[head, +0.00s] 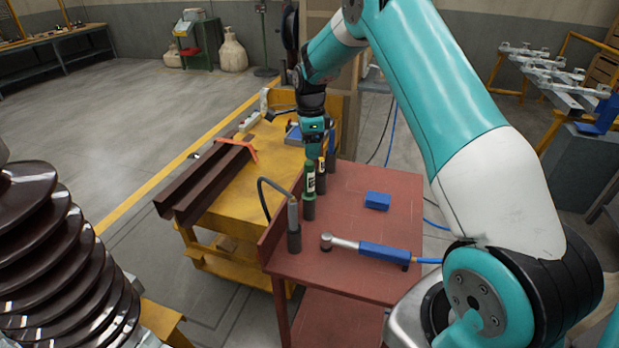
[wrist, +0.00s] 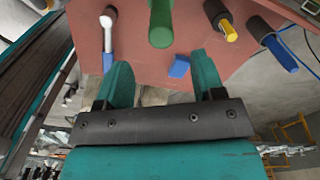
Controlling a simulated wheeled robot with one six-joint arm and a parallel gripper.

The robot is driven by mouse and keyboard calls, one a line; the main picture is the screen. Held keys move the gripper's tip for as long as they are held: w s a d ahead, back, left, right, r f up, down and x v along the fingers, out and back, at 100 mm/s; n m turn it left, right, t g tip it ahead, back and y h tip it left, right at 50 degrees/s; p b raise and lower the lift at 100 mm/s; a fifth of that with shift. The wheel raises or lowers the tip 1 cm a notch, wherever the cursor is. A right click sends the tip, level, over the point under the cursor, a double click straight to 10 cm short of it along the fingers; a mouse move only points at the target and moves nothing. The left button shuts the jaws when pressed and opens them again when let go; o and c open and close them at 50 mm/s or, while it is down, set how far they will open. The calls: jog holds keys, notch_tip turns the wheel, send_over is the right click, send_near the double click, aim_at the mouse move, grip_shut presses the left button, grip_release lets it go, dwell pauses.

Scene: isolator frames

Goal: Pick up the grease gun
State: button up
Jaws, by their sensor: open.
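A grey cylinder with a curved black hose (head: 293,214), which looks like the grease gun, stands upright in a black holder at the left edge of the red table (head: 345,205). I cannot make it out in the wrist view. My gripper (head: 316,150) is above the far part of the same row, beyond the grey cylinder and apart from it. In the wrist view my gripper (wrist: 163,82) is open, with nothing between its two teal fingers. In the head view its fingertips are hard to tell from the tools behind.
A green labelled cylinder (head: 309,179), a yellow-handled tool (wrist: 229,30) and a blue-handled tool (wrist: 281,54) stand in holders in the row. A blue block (head: 377,201) and a blue-handled ratchet tool (head: 370,249) lie on the table. A yellow bench (head: 235,195) adjoins it.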

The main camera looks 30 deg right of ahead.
aim_at(309, 162)
notch_tip(309, 162, down, 9)
jog(key=p, duration=0.3)
jog(key=shift+w+a+p, duration=0.1)
jog(key=shift+w+p, duration=0.05)
jog(key=shift+p, duration=0.2)
jog(key=shift+r, duration=0.1)
jog(key=c, duration=1.1)
